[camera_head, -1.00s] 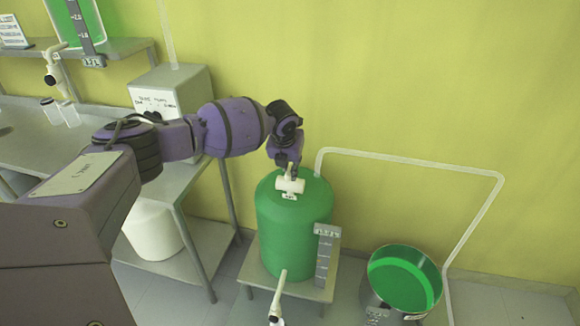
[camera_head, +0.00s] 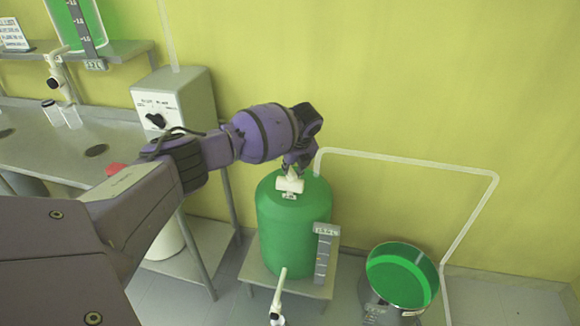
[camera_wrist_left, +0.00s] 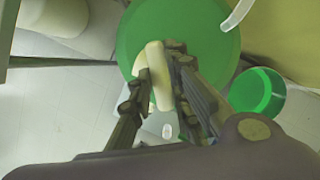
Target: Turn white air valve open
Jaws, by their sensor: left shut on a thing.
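The white air valve (camera_head: 290,183) sits on top of the green reactor vessel (camera_head: 285,232) in the head view. My left gripper (camera_head: 292,172) reaches down to it from above and is shut on its handle. In the left wrist view, the two fingers of my left gripper (camera_wrist_left: 165,88) are on either side of the pale valve handle (camera_wrist_left: 158,72), with the green vessel top (camera_wrist_left: 130,40) beneath. The inner faces of the fingers are partly hidden. My right gripper is not in view.
A steel pot with green liquid (camera_head: 402,280) stands to the right, with a white pipe (camera_head: 410,160) running past it. A second white valve (camera_head: 277,308) sticks out at the vessel's front. A control box with a black knob (camera_head: 172,105) stands on the bench at left.

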